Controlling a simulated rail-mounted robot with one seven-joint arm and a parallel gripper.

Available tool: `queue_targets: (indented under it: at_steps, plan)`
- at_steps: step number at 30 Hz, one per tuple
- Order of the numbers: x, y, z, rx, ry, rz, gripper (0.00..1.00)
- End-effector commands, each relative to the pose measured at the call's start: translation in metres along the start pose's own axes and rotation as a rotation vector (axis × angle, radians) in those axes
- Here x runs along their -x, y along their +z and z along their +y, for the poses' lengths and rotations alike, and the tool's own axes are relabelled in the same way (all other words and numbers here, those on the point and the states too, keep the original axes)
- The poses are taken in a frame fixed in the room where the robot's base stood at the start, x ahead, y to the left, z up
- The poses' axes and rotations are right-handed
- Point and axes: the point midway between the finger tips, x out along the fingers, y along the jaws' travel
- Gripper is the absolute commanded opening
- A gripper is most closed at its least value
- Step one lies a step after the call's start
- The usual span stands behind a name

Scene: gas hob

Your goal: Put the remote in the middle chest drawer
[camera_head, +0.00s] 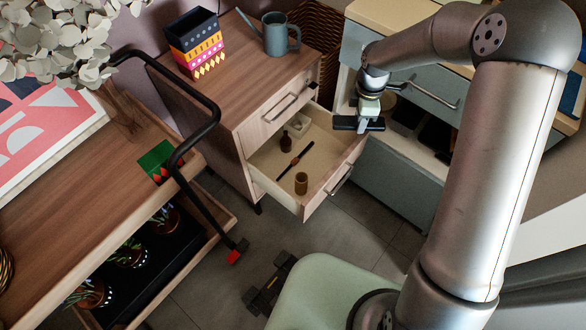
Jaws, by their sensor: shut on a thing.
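The wooden chest (215,100) stands at the centre left. Below its closed top drawer (283,105), the drawer that looks like the middle one (270,152) is pulled open. It holds a small dark bottle (284,140), a dark stick with an orange middle (291,163), a brown cup (301,183) and a pale item at the back. My gripper (360,122) hangs just right of the open drawer, at its back half. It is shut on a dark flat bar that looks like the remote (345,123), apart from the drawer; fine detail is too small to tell.
A blue-grey watering can (276,36) and a patterned pot (197,44) stand on the chest. A grey-fronted cabinet (430,95) is close behind my gripper. A wooden trolley (110,140) with a black handle stands at left.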

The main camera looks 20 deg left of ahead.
Motion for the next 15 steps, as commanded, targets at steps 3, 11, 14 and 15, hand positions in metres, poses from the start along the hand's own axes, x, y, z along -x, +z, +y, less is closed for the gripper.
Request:
queue_targets:
  at_steps: [3, 11, 14, 15]
  plan:
    - [-0.062, -0.032, 0.013, 0.274, 0.004, 0.0, 0.16]
    - [-0.124, -0.084, 0.029, 0.754, 0.012, -0.005, 0.16]
    - [-0.134, -0.095, 0.031, 0.853, 0.013, -0.006, 0.16]
    - [-0.135, -0.097, 0.032, 0.878, 0.013, -0.007, 0.16]
